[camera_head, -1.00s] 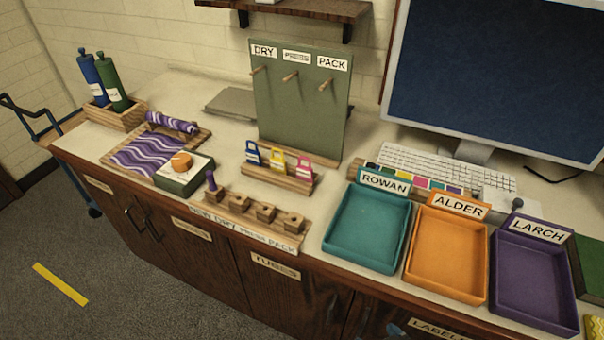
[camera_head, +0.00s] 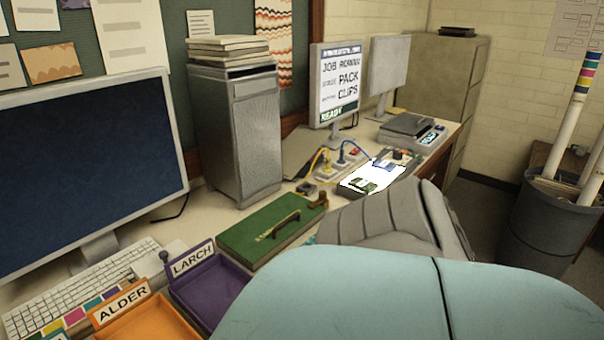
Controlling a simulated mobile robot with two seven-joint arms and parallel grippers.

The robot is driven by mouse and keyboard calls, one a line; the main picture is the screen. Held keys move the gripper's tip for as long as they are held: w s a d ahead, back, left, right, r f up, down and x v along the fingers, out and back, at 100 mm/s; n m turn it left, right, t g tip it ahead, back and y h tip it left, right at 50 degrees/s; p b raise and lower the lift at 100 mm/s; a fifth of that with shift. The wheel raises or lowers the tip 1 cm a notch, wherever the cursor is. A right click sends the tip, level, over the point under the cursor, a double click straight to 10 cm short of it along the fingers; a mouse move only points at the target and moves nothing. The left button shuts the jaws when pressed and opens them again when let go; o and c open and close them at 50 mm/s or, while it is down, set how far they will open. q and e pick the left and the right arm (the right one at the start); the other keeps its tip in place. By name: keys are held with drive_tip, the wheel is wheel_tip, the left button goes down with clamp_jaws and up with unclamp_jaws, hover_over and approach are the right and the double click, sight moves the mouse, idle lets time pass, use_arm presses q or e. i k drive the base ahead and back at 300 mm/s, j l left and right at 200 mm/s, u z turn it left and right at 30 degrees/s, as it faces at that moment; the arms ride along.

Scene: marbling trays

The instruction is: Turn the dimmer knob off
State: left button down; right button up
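A brightly lit white panel (camera_head: 357,180) lies on the far part of the counter, with small blue and green items on it. Just behind it is a small dark block with an orange-red part (camera_head: 405,154), which may be the dimmer knob; it is too small to tell how it is turned. My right arm, grey and pale teal, fills the lower right and passes in front of the counter near the panel. Neither gripper's fingers show in this view.
A grey cabinet (camera_head: 236,130), a sign monitor (camera_head: 334,85) and a scale (camera_head: 408,125) stand behind. A dark bin (camera_head: 548,225) is right.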

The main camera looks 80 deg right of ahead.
sight(398, 155)
drive_tip(key=z, duration=3)
